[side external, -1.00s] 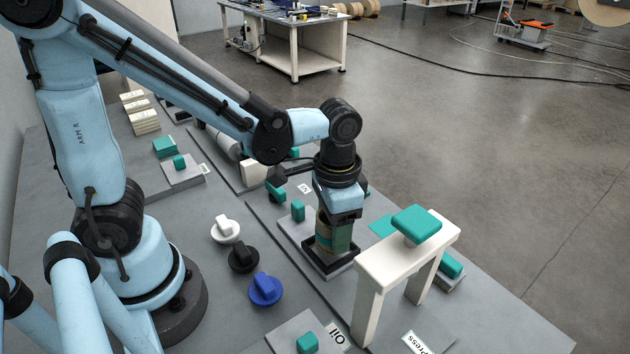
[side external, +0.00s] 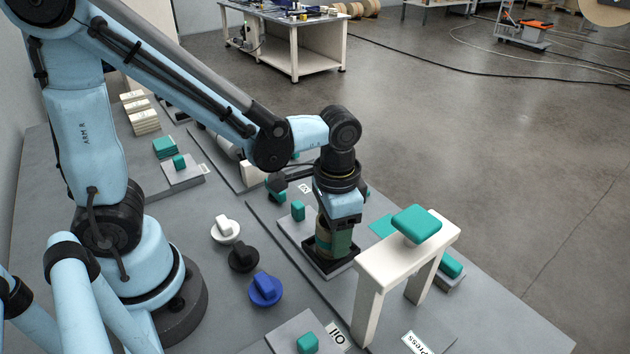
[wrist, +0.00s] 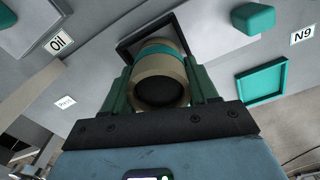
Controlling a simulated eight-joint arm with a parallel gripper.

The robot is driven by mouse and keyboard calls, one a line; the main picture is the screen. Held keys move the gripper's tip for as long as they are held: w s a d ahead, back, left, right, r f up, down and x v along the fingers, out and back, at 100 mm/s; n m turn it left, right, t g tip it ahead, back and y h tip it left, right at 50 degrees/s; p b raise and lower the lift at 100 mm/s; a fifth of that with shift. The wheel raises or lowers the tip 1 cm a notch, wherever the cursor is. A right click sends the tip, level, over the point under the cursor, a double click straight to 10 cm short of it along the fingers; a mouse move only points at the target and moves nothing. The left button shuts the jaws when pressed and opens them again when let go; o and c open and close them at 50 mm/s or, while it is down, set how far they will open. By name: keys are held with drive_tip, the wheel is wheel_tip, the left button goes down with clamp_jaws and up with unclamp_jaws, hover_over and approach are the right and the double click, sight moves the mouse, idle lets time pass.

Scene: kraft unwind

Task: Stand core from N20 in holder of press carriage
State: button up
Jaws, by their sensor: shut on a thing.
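The core (side external: 323,240) is a tan tube with a teal band, upright between the green fingers of my gripper (side external: 340,238). My gripper is shut on it. The wrist view shows its open round end (wrist: 160,90) between the two fingers. The holder (side external: 311,258) is a black square tray on the carriage beside the white press frame (side external: 385,262). The core's lower end is at the holder, within its outline. The fingers and the tray's rim partly hide that end, so I cannot tell whether it rests on the bottom. The holder also shows in the wrist view (wrist: 128,50).
A teal block (side external: 416,224) tops the press frame, close to the right of my gripper. A small teal block (side external: 298,210) stands left of the holder. White, black and blue (side external: 265,288) knobs lie to the left. A teal square frame (wrist: 285,83) is near the N9 label (wrist: 302,34).

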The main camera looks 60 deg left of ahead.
drive_tip(key=shift+f, duration=0.4)
idle(0.3)
drive_tip(key=o, duration=1.1)
drive_tip(key=shift+o, duration=1.2)
drive_tip(key=shift+r, duration=4)
